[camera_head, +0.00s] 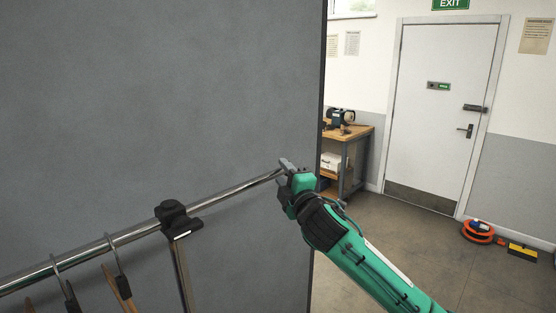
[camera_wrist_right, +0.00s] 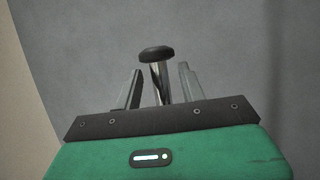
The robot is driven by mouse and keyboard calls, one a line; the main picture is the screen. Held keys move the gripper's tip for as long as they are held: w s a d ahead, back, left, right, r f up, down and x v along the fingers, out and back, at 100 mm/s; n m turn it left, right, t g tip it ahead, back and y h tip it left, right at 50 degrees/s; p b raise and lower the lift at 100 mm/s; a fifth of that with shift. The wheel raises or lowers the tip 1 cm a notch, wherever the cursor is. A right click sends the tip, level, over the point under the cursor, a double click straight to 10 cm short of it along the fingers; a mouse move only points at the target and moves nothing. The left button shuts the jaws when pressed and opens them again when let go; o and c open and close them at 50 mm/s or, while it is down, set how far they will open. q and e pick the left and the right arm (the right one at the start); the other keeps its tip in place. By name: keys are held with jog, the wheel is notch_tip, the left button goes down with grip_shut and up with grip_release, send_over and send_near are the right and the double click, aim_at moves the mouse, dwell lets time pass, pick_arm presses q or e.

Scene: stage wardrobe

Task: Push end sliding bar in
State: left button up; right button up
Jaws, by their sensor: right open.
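The chrome rail (camera_head: 110,243) runs from the lower left up to the right through a black clamp (camera_head: 174,212) on an upright post. Its right end section, the end sliding bar (camera_head: 235,194), reaches to my right gripper (camera_head: 284,166). In the right wrist view the bar (camera_wrist_right: 160,82) ends in a dark round cap (camera_wrist_right: 157,53) and stands between the two fingers of my right gripper (camera_wrist_right: 160,90). The fingers are apart on either side of it, with gaps showing. In the head view the cap is hidden by the gripper. My left gripper is not in view.
Hangers (camera_head: 117,270) hang on the rail at the lower left. A grey partition (camera_head: 200,90) stands behind the rail. A workbench (camera_head: 352,134), a white door (camera_head: 440,110) and an orange cable reel (camera_head: 478,231) are further back. The floor between is clear.

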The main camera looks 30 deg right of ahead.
jog(key=shift+w+d+r+p, duration=0.1)
jog(key=shift+w+p, duration=0.1)
jog(key=shift+w, duration=0.45)
jog(key=shift+w+a+r+p, duration=0.1)
jog(key=shift+w+r+p, duration=0.1)
jog(key=shift+w, duration=0.5)
jog(key=shift+w+d+r+p, duration=0.1)
jog(key=shift+w+p, duration=0.1)
jog(key=shift+w, duration=0.45)
jog(key=shift+c, duration=0.2)
grip_shut()
